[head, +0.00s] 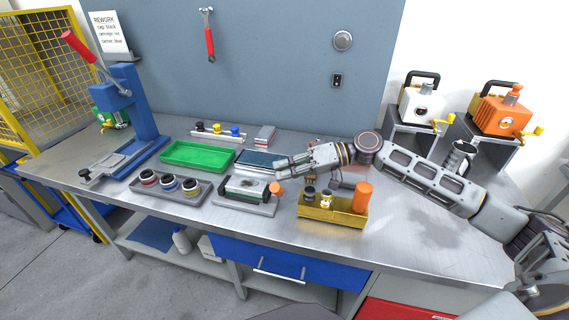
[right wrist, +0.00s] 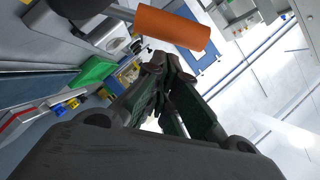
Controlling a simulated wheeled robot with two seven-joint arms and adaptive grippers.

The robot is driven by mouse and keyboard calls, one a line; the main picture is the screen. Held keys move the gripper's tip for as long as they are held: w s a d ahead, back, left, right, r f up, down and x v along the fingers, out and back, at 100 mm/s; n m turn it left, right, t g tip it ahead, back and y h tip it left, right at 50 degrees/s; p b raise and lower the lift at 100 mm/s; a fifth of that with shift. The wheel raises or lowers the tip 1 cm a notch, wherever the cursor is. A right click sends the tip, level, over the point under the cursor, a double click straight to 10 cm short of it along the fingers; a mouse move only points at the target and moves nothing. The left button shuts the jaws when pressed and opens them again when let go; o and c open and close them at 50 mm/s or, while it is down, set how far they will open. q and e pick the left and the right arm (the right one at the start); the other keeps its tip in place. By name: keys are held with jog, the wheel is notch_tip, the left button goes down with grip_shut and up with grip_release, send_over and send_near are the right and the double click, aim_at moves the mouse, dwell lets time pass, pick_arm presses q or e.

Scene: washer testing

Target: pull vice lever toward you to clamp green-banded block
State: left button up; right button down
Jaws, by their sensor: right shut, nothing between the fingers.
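The vice (head: 240,196) sits near the front edge of the bench, in the middle of the head view. Its lever has an orange grip (head: 277,188) at the vice's right end. In the right wrist view the orange grip (right wrist: 172,27) lies large at the top on a grey rod, just beyond my fingertips. A dark and pale block (head: 246,184) shows in the vice; I cannot make out a green band. My right gripper (head: 279,166) is shut and empty, above and behind the vice; its fingertips (right wrist: 166,62) meet near the grip. I cannot tell if they touch it. My left gripper is not in view.
A yellow tray (head: 318,212) with an orange cylinder (head: 362,196) and small parts stands right of the vice. A grey tray of rings (head: 146,190) and a green tray (head: 196,156) lie to the left. A blue lever press (head: 140,110) stands further left. The front right bench is clear.

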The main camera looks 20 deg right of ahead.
aim_at(280, 195)
jog(key=shift+s+a+f, duration=0.1)
jog(key=shift+s+f, duration=0.05)
jog(key=shift+s, duration=0.05)
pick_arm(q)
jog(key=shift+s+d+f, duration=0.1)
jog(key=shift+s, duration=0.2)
pick_arm(e)
jog(key=shift+s, duration=0.1)
jog(key=shift+s+a+f+n+t+h, duration=0.15)
jog(key=shift+s+a+n+h, duration=0.15)
jog(key=shift+s+n, duration=0.1)
jog(key=shift+s+a+f+n+t+h, duration=0.1)
jog(key=shift+s+a+n+t+h, duration=0.1)
jog(key=shift+s+a+n, duration=0.15)
jog(key=shift+s+a+f+n+h, duration=0.3)
jog(key=shift+s+a+n+h, duration=0.1)
jog(key=shift+s+n, duration=0.25)
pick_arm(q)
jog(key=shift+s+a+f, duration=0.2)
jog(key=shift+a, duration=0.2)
pick_arm(e)
jog(key=shift+s+a+f+n+t, duration=0.2)
jog(key=shift+s+f+n+t, duration=0.05)
jog(key=shift+s+n+t, duration=0.15)
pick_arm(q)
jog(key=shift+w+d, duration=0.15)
